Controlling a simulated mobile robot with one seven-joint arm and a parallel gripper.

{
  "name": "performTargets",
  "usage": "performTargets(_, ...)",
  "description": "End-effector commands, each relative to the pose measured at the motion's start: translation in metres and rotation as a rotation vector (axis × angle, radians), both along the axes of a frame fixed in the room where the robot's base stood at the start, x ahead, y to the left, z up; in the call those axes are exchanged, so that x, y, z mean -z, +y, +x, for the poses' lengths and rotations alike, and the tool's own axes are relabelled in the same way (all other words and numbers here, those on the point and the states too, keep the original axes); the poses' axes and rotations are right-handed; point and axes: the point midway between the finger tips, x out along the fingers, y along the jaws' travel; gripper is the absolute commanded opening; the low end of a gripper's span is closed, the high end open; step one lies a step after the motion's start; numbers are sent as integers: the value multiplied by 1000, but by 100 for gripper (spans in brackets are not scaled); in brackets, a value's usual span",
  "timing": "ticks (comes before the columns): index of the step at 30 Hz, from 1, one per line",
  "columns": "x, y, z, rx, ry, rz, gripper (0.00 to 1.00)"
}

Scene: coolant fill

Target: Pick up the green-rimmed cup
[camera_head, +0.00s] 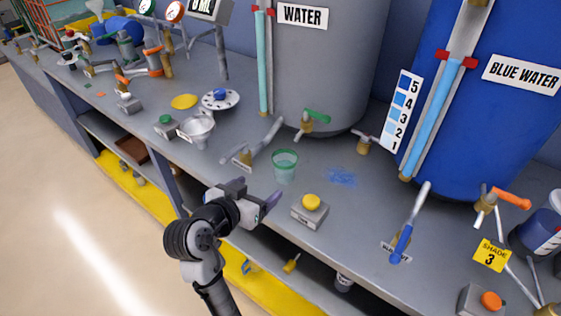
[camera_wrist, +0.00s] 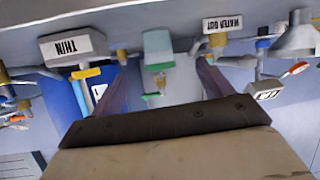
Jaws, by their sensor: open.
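The green-rimmed cup (camera_head: 285,167) is a small translucent cup standing upright on the grey bench, in front of the grey water tank. My gripper (camera_head: 256,192) is open and empty, near the bench's front edge. It is in front and to the left of the cup, with a gap between them. In the wrist view, which looks upside down, the greenish cup (camera_wrist: 157,46) shows beyond and between the two spread fingers of my gripper (camera_wrist: 160,85). No finger appears to touch it.
A grey box with a yellow button (camera_head: 310,210) sits to the right of my gripper. A water-outlet lever (camera_head: 262,142) is left of the cup. A metal funnel (camera_head: 197,128) stands farther left. A blue stain (camera_head: 342,177) lies right of the cup.

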Motion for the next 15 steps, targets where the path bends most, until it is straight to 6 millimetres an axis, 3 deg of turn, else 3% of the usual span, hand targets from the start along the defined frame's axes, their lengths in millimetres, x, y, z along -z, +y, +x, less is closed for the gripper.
performTargets(9,22,-27,49,0,0,-1,79)
performTargets(15,29,-33,63,-4,-1,0,79)
